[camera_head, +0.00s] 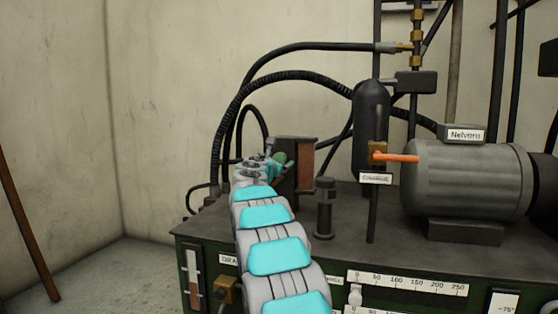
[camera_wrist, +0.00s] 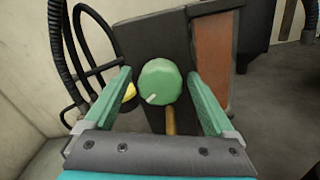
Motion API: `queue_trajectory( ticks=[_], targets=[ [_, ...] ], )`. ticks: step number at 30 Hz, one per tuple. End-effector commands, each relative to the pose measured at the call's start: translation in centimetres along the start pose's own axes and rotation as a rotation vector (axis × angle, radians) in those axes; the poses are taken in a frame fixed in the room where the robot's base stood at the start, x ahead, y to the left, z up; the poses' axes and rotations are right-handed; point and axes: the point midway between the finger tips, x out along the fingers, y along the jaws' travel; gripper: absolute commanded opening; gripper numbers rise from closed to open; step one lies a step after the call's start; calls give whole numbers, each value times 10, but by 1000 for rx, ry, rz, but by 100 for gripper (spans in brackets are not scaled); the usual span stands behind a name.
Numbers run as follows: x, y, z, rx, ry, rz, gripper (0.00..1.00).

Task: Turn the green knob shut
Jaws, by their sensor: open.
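The green knob (camera_wrist: 160,82) is a round, faceted knob with a pale pointer mark at its lower left. It sits on the face of a dark block (camera_wrist: 150,38). My gripper (camera_wrist: 163,88) is open, with one green finger to the left of the knob and one to the right; gaps show between the fingers and the knob. In the head view the knob (camera_head: 281,157) is small and partly hidden at the end of my arm, and my gripper (camera_head: 272,162) is beside it.
A brown panel (camera_head: 306,165) is on the dark block. A short dark cylinder (camera_head: 324,208) stands on the bench top (camera_head: 345,247). An orange lever (camera_head: 398,157) and a grey motor (camera_head: 465,180) are to the right. Black hoses (camera_head: 225,115) arch behind. A yellow part (camera_wrist: 130,92) shows beside the left finger.

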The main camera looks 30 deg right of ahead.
Motion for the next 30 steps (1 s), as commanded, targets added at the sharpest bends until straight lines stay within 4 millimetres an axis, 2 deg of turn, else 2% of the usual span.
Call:
queue_trajectory(
  ticks=[7,27,30],
  targets=[
    [0,0,-1,0,1,0,87],
    [0,0,-1,0,1,-1,12],
    [0,0,-1,0,1,-1,4]
  ],
)
